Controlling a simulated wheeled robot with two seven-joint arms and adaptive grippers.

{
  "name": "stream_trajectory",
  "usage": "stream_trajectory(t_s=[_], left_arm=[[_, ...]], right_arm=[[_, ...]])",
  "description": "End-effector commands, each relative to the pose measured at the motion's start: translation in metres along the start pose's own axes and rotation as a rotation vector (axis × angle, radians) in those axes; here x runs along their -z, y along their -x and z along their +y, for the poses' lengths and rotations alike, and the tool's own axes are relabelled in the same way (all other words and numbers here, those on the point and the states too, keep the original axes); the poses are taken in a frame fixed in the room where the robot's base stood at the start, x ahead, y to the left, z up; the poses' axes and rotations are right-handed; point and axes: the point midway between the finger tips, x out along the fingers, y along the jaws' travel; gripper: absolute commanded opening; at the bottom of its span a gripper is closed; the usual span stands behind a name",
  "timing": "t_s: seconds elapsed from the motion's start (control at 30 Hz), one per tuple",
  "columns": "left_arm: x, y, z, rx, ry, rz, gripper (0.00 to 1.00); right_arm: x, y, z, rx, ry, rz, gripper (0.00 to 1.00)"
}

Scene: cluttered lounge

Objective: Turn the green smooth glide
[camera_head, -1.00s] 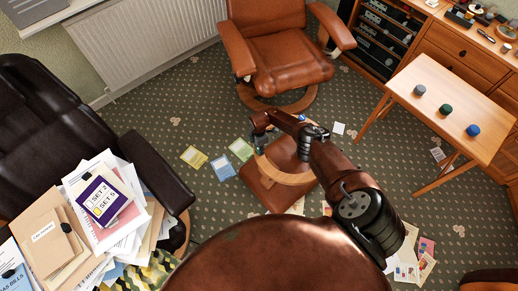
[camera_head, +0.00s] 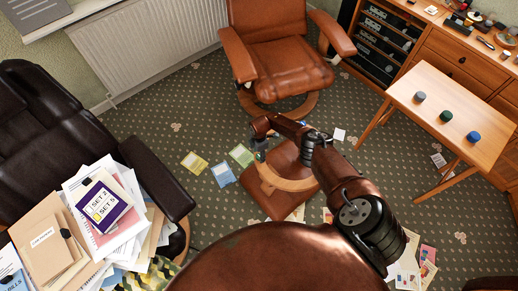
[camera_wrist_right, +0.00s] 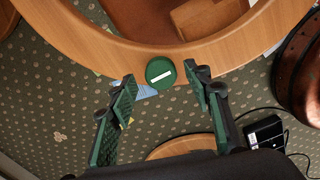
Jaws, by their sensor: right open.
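In the right wrist view, the green smooth glide (camera_wrist_right: 160,73) is a round green disc with a white bar across its face. It sits on the curved wooden ring (camera_wrist_right: 100,45) of an overturned-looking brown footstool, which also shows in the head view (camera_head: 268,200). My right gripper (camera_wrist_right: 163,84) is open, its green-padded fingers on either side of the glide with gaps visible; I cannot tell their depth relative to it. In the head view my right gripper (camera_head: 259,150) is beside the footstool, and the glide is not clear there. My left gripper is not in view.
A brown armchair (camera_head: 285,70) stands behind. A small wooden table (camera_head: 430,85) at right holds grey, green and blue round pieces. Papers (camera_head: 223,174) lie on the carpet. A dark sofa (camera_head: 70,130) and paper stack are at left.

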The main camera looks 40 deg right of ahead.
Motion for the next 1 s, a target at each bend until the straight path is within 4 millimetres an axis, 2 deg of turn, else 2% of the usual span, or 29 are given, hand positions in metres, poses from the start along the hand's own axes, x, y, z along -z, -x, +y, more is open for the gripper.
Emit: stream_trajectory(t_s=[0.17, 0.4, 0.6, 0.8, 1.0], left_arm=[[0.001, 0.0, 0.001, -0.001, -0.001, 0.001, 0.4], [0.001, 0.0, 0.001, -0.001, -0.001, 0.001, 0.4], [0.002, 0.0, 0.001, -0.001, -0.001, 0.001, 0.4], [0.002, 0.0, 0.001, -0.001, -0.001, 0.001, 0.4], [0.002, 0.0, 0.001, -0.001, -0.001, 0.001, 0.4]], right_arm=[[-0.001, 0.022, 0.0, -0.002, 0.004, -0.001, 0.46], [-0.001, 0.068, 0.001, -0.003, 0.003, 0.0, 0.46], [0.0, 0.099, 0.0, -0.001, 0.002, -0.001, 0.46], [0.0, 0.111, -0.001, 0.001, 0.001, -0.001, 0.46], [0.0, 0.112, -0.001, 0.001, 0.0, -0.001, 0.46]])
